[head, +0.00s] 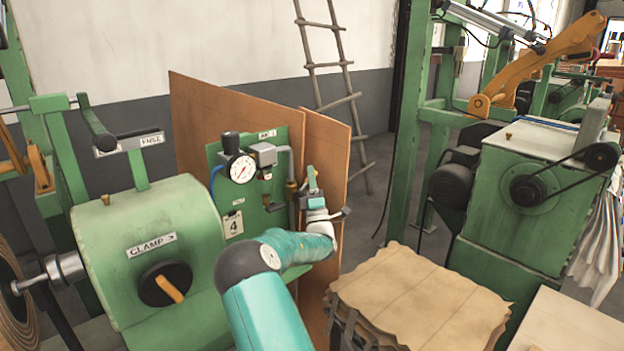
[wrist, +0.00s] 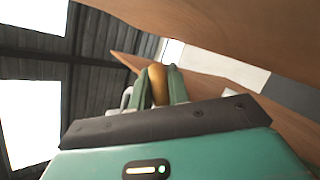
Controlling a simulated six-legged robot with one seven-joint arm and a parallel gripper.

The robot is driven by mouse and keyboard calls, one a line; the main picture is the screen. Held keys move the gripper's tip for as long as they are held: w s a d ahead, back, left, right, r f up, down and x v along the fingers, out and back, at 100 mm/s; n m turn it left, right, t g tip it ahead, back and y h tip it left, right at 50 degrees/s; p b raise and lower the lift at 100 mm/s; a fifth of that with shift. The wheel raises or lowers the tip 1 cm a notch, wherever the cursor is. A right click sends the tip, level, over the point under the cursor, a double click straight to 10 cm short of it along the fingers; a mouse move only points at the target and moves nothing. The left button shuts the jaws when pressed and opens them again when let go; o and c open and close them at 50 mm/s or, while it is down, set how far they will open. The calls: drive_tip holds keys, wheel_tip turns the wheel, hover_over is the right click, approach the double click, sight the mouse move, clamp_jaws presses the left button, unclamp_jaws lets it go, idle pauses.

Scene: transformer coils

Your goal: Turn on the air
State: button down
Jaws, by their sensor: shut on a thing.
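The air panel (head: 213,160) is a green board with an "AIR 1" label, a round white pressure gauge (head: 242,168), a grey pipe and brass fittings. My gripper (head: 312,180) is at the panel's right edge, beside the pipe, with its fingers upward in the head view. In the wrist view my gripper (wrist: 158,84) is shut on a yellow-orange handle (wrist: 157,86) that shows between the two green fingers. What the handle joins is hidden, and in the head view the handle is covered by my gripper.
Brown boards (head: 327,165) stand close behind and right of my gripper. A green clamp machine (head: 150,225) with a black knob (head: 165,284) is at the left. A stack of brown sheets (head: 420,295) is at the lower right. A ladder (head: 333,70) leans on the back wall.

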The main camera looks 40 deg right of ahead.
idle(0.3)
drive_tip(key=c, duration=1.3)
unclamp_jaws()
drive_tip(key=v, duration=1.3)
drive_tip(key=shift+s+a+f, duration=0.1)
drive_tip(key=shift+s+f, duration=0.15)
drive_tip(key=shift+f, duration=0.05)
